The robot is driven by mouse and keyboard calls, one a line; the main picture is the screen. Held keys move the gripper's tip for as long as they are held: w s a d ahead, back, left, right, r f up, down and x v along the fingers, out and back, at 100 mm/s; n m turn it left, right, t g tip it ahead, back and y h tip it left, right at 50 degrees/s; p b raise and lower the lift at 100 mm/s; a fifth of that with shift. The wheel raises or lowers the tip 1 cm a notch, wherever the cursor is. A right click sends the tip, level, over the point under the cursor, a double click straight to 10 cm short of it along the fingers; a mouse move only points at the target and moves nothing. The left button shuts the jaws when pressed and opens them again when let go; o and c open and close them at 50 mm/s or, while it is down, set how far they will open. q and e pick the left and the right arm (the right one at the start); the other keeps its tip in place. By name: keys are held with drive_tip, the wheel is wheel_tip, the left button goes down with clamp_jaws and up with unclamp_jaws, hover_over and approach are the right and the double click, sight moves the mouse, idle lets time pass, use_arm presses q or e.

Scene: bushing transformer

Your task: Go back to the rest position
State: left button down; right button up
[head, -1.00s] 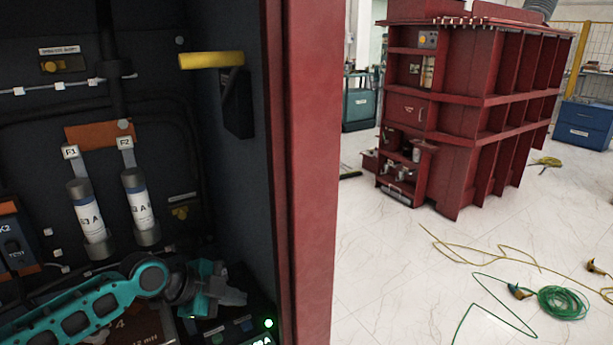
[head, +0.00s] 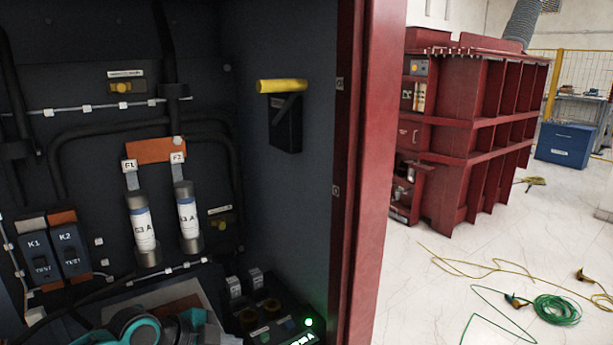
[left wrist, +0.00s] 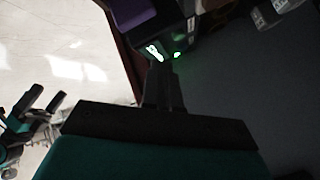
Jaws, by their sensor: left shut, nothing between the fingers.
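My left gripper (left wrist: 163,75) is shut and empty in the left wrist view, its dark fingers pointing at the lit display of a black box. In the head view, part of my teal left arm shows at the bottom edge, inside the open cabinet; its fingers cannot be made out there. My right gripper (left wrist: 45,100) shows at the left of the left wrist view, its two dark fingers apart and empty above the pale floor. It is not in the head view.
The cabinet holds two fuses (head: 142,228), K1 and K2 modules (head: 70,252), a yellow handle (head: 282,86) and a black control box (head: 275,318) with a green light. Its red edge (head: 372,170) stands to the right. A red transformer (head: 475,150) and loose cables (head: 555,310) lie beyond.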

use_arm(q)
drive_tip(key=s+d+f+n+t, duration=0.2)
drive_tip(key=s+d+f+n, duration=0.35)
drive_tip(key=s+f, duration=0.2)
drive_tip(key=s+a+f+n+t+y, duration=0.1)
drive_tip(key=s+a+f+n+y, duration=0.1)
drive_tip(key=s+a+n, duration=0.2)
drive_tip(key=s+a+f+n+t+y, duration=0.1)
drive_tip(key=s+a+f+n+y, duration=0.1)
drive_tip(key=s+n, duration=0.4)
drive_tip(key=s+a+y, duration=0.1)
drive_tip(key=s+a, duration=0.1)
drive_tip(key=s, duration=0.1)
drive_tip(key=shift+s+a+f+t, duration=0.15)
drive_tip(key=shift+s+f+t, duration=0.15)
drive_tip(key=shift+s, duration=0.05)
idle(1.0)
